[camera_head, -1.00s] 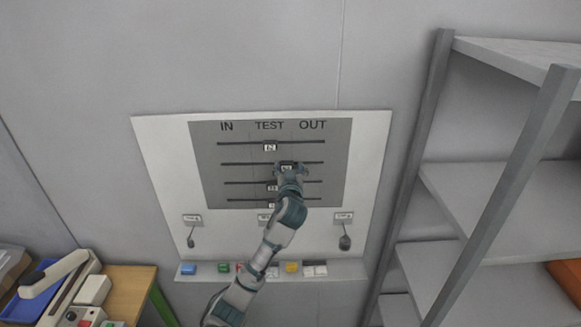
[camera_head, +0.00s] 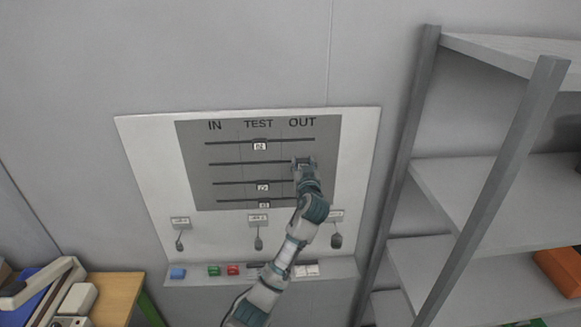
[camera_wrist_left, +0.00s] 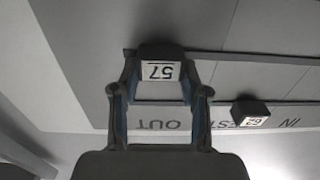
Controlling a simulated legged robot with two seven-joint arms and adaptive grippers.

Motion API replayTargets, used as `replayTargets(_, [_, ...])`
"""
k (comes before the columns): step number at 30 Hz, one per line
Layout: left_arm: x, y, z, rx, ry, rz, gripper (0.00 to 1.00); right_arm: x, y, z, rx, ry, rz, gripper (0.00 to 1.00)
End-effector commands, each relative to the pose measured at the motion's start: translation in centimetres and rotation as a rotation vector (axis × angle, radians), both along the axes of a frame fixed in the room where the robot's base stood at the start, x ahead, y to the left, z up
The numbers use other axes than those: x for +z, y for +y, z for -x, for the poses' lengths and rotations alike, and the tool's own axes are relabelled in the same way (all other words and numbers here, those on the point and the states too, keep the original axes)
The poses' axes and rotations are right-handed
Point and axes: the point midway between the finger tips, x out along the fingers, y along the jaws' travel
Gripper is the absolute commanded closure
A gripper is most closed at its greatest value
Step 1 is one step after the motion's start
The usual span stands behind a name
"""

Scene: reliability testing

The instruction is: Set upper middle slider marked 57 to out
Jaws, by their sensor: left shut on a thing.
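The slider marked 57 (camera_wrist_left: 158,71) is in the left wrist view, between the fingertips of my left gripper (camera_wrist_left: 158,92). That view is upside down, and the slider is at the OUT end of its slot. In the head view my left gripper (camera_head: 303,163) is at the second slot from the top, below the word OUT, and hides the slider. The gripper is shut on the slider. The grey panel (camera_head: 225,172) has several horizontal slots with IN, TEST and OUT above. My right gripper is not in view.
The top slider (camera_head: 260,146) stands under TEST, as do two lower sliders (camera_head: 262,187). Below are hanging switches (camera_head: 336,241) and a ledge (camera_head: 200,281) with coloured blocks. A grey shelf rack (camera_head: 415,150) stands close to the right.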

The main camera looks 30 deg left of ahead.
Motion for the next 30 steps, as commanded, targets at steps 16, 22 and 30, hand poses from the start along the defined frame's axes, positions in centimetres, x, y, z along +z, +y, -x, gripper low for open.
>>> replayTargets(16, [-0.3,-1.0,-0.3,-0.012,0.006,0.002,0.29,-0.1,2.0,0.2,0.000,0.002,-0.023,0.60])
replayTargets(22, [-0.1,-1.0,0.0,-0.012,0.001,0.002,0.29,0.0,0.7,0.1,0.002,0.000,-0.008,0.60])
replayTargets(30, [-0.2,-3.2,3.0,-0.016,0.001,0.003,0.29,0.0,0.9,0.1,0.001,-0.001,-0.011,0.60])
